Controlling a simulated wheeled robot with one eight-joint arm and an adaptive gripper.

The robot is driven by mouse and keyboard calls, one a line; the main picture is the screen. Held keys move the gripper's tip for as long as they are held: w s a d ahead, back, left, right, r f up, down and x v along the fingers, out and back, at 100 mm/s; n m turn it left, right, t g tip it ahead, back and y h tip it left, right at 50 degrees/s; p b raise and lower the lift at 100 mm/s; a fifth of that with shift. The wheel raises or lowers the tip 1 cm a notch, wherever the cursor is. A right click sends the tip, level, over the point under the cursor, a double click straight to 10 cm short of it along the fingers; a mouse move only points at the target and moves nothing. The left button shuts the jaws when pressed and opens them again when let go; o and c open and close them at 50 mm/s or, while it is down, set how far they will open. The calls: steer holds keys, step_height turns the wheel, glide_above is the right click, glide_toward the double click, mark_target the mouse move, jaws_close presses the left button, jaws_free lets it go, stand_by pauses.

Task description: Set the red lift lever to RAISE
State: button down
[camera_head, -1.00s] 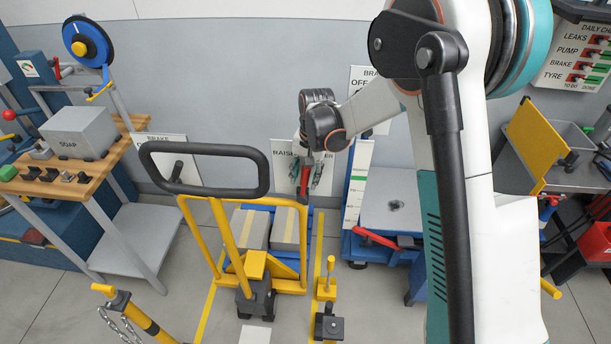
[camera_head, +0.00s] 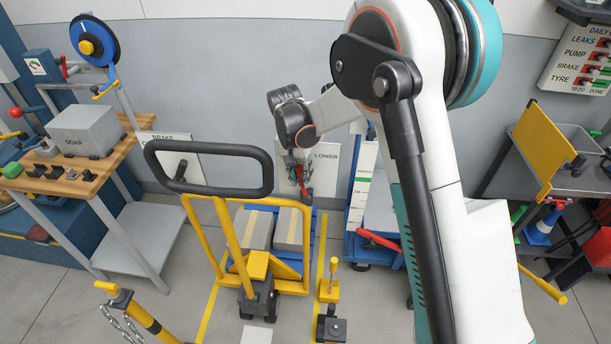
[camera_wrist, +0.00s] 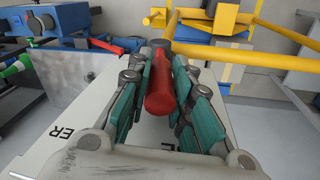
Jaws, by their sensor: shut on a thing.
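The red lift lever (camera_head: 303,186) shows in the head view in front of a white wall plate (camera_head: 326,160). LOWER is readable at the plate's right; the left part is hidden behind my gripper. My gripper (camera_head: 296,166) is shut on the lever at the plate's left side, and the lever tilts with its upper end to the left. In the wrist view the red lever handle (camera_wrist: 161,85) lies between the green pads of my gripper (camera_wrist: 163,105). There the plate (camera_wrist: 70,120) lies behind, with the letters ER at left and part of another word below.
A yellow pallet truck (camera_head: 232,230) with a black handle loop stands left of the lever. Grey boxes (camera_head: 291,229) sit behind it. A blue lift table (camera_head: 375,225) with a red handle is at right. A wooden bench (camera_head: 70,180) stands at far left.

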steer(key=c, duration=1.4)
jaws_free()
steer(key=r, duration=0.4)
steer(key=a+r, duration=0.1)
steer(key=r, duration=0.7)
steer(key=shift+a, duration=0.35)
